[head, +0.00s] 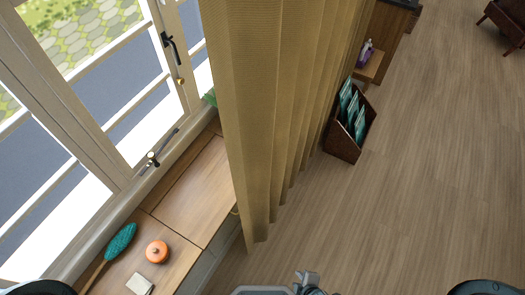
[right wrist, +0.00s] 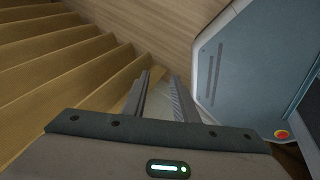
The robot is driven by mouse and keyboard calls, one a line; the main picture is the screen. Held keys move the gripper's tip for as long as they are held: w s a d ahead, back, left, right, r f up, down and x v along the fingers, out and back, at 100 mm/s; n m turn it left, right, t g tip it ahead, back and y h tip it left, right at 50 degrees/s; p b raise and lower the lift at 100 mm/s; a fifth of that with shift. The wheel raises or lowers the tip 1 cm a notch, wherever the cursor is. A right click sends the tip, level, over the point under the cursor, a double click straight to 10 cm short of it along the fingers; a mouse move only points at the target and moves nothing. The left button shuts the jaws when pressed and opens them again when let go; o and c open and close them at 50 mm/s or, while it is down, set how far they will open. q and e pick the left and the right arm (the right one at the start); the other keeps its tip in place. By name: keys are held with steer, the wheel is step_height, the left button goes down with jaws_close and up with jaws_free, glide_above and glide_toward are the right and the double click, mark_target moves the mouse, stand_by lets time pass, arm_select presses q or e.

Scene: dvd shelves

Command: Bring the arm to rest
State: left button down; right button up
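My right gripper (head: 307,282) shows only as a small grey piece at the bottom middle of the head view, low in front of my body. In the right wrist view the right gripper (right wrist: 158,92) has its two fingers apart, with nothing between them. Its fingers point down past the curtain toward the floor. My left gripper is in neither view. Dark curved parts at the bottom corners of the head view look like my own arms.
A pleated tan curtain (head: 262,110) hangs near the right gripper; it fills the left of the right wrist view (right wrist: 50,50). A window bench (head: 195,190) holds a green brush (head: 121,241), orange pot (head: 157,251) and pale block (head: 139,284).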

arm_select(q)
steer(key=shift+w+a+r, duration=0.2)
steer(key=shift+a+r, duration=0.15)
arm_select(e)
steer(key=shift+w+d+r, duration=0.1)
steer(key=shift+w+r, duration=0.05)
steer(key=shift+r, duration=0.15)
